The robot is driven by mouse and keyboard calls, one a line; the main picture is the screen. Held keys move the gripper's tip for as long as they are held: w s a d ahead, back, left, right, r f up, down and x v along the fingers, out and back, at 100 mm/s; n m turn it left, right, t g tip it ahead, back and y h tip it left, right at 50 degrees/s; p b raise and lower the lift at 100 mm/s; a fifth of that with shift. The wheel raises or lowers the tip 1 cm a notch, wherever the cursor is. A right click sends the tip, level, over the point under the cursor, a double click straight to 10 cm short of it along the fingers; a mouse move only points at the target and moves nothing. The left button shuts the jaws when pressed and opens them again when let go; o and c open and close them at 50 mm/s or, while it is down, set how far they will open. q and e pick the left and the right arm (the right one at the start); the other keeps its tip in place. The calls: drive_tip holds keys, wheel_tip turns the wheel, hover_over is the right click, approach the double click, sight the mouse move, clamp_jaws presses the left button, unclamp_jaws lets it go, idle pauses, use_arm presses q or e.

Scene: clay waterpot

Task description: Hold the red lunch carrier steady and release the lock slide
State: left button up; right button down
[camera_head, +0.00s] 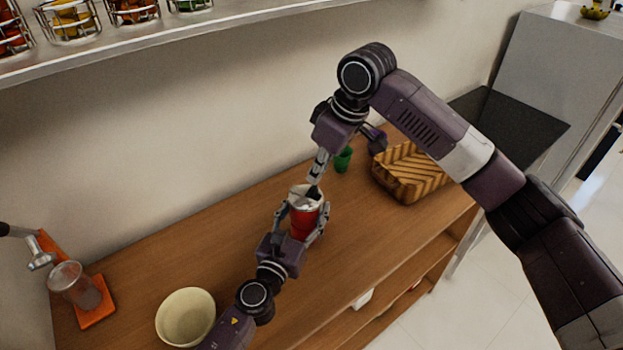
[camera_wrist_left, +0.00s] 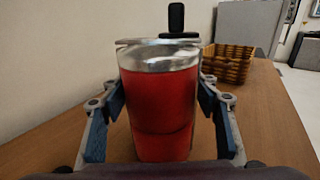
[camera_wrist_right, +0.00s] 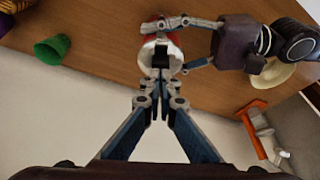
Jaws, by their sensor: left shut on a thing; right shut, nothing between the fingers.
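The red lunch carrier (camera_head: 304,221) stands upright on the wooden counter, red below with a silver metal top. It fills the middle of the left wrist view (camera_wrist_left: 160,105). My left gripper (camera_head: 307,226) is shut around its body, one finger on each side. My right gripper (camera_head: 314,187) is shut with nothing between its fingers. It reaches down from above, its tips at the carrier's metal top; the right wrist view shows the tips (camera_wrist_right: 160,84) over the pale lid.
A green cup (camera_head: 343,160) and a woven basket (camera_head: 411,172) stand behind and to the right of the carrier. A cream bowl (camera_head: 185,317) and a clear pitcher on an orange base (camera_head: 96,316) are at the left. A shelf (camera_head: 150,35) with jars hangs above.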

use_arm(q)
drive_tip(key=shift+s+d, duration=0.15)
drive_tip(key=shift+d, duration=0.05)
use_arm(e)
drive_tip(key=v, duration=0.7)
drive_tip(key=shift+a, duration=0.1)
use_arm(q)
drive_tip(key=o, duration=1.8)
